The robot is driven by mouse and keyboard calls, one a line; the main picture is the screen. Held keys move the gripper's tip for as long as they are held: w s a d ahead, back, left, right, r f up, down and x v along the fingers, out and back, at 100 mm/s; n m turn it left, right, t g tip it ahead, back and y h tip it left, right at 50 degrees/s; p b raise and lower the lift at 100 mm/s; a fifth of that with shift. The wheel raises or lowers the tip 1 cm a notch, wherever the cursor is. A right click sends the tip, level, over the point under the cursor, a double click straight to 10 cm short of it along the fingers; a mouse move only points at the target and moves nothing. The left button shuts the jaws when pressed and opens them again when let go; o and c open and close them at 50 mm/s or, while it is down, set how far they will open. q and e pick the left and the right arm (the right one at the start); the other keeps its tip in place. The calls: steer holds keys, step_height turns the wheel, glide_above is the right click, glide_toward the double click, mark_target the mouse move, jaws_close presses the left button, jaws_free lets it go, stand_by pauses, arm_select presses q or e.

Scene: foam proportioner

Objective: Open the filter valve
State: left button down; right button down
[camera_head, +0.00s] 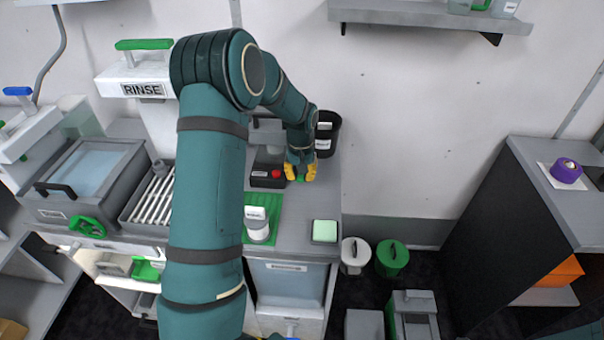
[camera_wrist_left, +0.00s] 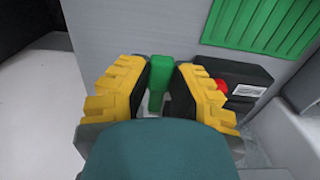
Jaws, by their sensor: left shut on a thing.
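A green valve handle (camera_wrist_left: 158,84) stands between the yellow fingers of my left gripper (camera_wrist_left: 160,72) in the left wrist view. In the head view my left gripper (camera_head: 300,173) points down at the back of the grey counter, and a bit of the green handle (camera_head: 301,179) shows between its fingers. My left gripper is shut on this handle. The valve body under the handle is mostly hidden by my gripper and wrist. My right gripper does not show.
A black box with a red button (camera_head: 268,176) sits close beside my left gripper. A black bin (camera_head: 326,134) stands just behind it. A green mat (camera_head: 270,203) with a white-topped device (camera_head: 257,222) and a pale green pad (camera_head: 325,231) lie nearer the counter's front.

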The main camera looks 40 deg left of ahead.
arm_select(q)
steer(key=shift+s+f, duration=0.1)
steer(key=shift+f, duration=0.05)
steer(key=c, duration=0.8)
jaws_free()
steer(key=shift+r, duration=0.45)
step_height(320, 180, up, 11)
steer(key=shift+r, duration=0.1)
